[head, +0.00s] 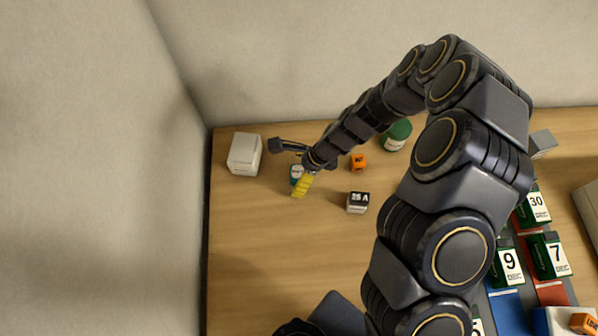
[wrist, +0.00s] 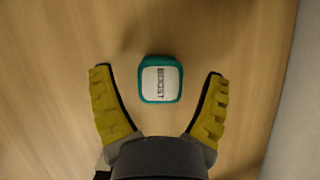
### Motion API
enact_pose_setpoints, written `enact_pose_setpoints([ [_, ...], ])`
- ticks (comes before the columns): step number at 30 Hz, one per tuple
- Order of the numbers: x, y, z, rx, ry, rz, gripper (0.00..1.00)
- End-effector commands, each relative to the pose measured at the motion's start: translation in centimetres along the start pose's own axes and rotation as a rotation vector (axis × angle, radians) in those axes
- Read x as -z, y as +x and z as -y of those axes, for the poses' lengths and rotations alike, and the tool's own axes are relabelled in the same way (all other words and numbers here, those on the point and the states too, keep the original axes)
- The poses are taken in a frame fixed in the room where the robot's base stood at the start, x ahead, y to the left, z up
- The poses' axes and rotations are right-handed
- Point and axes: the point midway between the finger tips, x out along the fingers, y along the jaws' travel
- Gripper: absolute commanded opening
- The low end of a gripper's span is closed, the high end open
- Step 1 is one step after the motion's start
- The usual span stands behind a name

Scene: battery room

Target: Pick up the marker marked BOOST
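The BOOST marker (wrist: 160,79) is a small teal block with a white top face lettered BOOST. In the wrist view it lies on the wooden table just beyond and between my fingertips, with a gap on both sides. In the head view a small teal and white piece of it (head: 296,174) shows beside my gripper, partly hidden. My gripper (wrist: 157,72) is open and empty, its yellow fingers spread to either side. In the head view one yellow finger of my gripper (head: 304,184) shows clearly over the table.
A white box (head: 244,154) stands left of my gripper. An orange block (head: 358,162), a black and white block (head: 357,202) and a green round container (head: 397,135) stand to the right. Several numbered green blocks (head: 509,264) fill the right side. The table's front left is clear.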

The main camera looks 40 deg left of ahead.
Motion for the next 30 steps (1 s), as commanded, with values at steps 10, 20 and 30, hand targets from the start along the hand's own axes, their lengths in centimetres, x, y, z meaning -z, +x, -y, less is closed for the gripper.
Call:
enact_pose_setpoints([
  [10, 0.0, 0.0, 0.0, 0.0, 0.001, 0.0, 0.09],
  [20, -0.6, -1.2, 0.1, 0.003, 0.0, 0.002, 0.09],
  [30, -3.0, -6.8, 0.2, 0.007, -0.001, 0.0, 0.09],
])
